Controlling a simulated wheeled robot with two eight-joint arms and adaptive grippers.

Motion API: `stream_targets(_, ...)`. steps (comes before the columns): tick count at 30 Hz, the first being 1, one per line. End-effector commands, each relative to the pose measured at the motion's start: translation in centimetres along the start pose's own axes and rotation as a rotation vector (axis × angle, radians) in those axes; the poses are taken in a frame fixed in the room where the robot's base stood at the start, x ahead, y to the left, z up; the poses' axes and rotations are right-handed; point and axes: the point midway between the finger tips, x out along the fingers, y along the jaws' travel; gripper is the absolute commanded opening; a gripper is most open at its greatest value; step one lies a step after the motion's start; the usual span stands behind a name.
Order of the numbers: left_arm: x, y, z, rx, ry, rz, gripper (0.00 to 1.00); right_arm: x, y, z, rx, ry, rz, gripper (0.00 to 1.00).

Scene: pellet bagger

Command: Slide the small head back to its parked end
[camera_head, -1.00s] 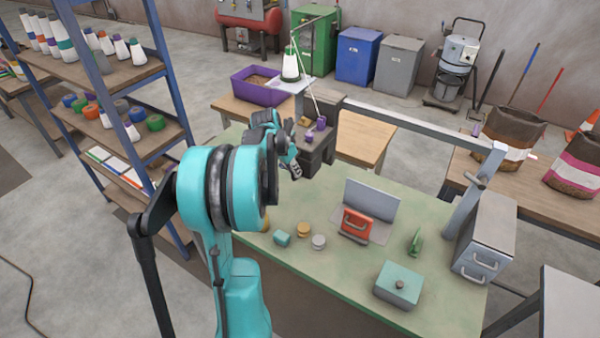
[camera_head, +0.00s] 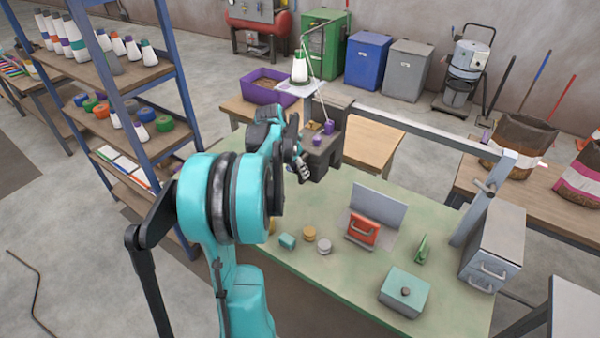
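My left gripper (camera_head: 303,168) is small and dark at the end of my teal arm, beside the left front of a dark grey machine (camera_head: 325,155) with small purple parts (camera_head: 328,127). I cannot tell whether it touches the machine or whether its fingers are open. My wrist hides part of the machine's left side. A grey beam (camera_head: 430,130) runs right from behind the machine to a grey post. I cannot make out for certain which part is the small head; the purple parts on the machine are one candidate. My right gripper is out of view.
The green bench (camera_head: 340,280) holds a red block with a handle (camera_head: 362,228), a grey panel (camera_head: 378,205), a teal lidded box (camera_head: 404,291), a green upright piece (camera_head: 422,249), several small round pieces and a grey drawer cabinet (camera_head: 492,245). A blue shelf stands left.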

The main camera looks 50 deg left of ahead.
Motion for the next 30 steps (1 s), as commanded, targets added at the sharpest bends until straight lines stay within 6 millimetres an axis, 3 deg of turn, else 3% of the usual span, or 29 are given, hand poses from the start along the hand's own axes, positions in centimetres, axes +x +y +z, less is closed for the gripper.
stream_targets(6,-5.0,0.0,0.1,-0.001,0.0,0.0,0.34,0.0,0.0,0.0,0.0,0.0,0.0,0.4)
stream_targets(13,-8.5,-0.1,0.0,-0.001,0.0,0.0,0.34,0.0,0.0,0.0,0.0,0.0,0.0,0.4)
stream_targets(30,-9.2,0.0,0.0,0.0,0.0,0.0,0.34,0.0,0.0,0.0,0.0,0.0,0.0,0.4)
